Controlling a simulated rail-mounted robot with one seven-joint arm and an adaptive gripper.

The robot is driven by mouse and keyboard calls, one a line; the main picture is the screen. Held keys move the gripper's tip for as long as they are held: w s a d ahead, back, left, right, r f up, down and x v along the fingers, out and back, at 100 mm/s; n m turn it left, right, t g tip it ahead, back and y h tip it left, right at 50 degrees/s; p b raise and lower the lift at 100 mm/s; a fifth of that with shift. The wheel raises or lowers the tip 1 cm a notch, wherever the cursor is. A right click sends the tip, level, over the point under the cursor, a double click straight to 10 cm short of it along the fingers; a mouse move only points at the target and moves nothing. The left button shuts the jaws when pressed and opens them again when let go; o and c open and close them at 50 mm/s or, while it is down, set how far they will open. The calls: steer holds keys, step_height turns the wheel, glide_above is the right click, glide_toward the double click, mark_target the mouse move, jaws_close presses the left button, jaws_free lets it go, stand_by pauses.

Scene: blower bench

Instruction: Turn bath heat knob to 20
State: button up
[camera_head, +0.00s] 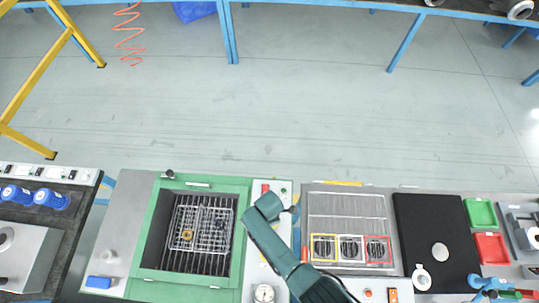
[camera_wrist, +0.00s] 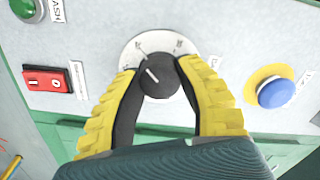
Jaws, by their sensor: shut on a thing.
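The heat knob (camera_wrist: 158,77) is a round dark knob with a white pointer line, set on a white dial with markings. It sits on a light panel in the wrist view. The pointer line slants toward the upper left of the dial. The dial numbers are too blurred to read surely. My gripper (camera_wrist: 162,84) has its yellow ribbed fingers on both sides of the knob and is shut on it. In the head view my arm reaches down over the panel right of the green-framed bath (camera_head: 243,230), and the knob is hidden there.
In the wrist view a red rocker switch (camera_wrist: 48,80) and a green button (camera_wrist: 26,9) are at left. A blue button (camera_wrist: 275,93) on a yellow ring is close right of the fingers. Red and green trays (camera_head: 491,248) stand far right in the head view.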

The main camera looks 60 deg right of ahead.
steer(key=shift+s+f, duration=0.1)
steer(key=o, duration=1.2)
steer(key=shift+o, duration=0.2)
step_height(320, 180, up, 12)
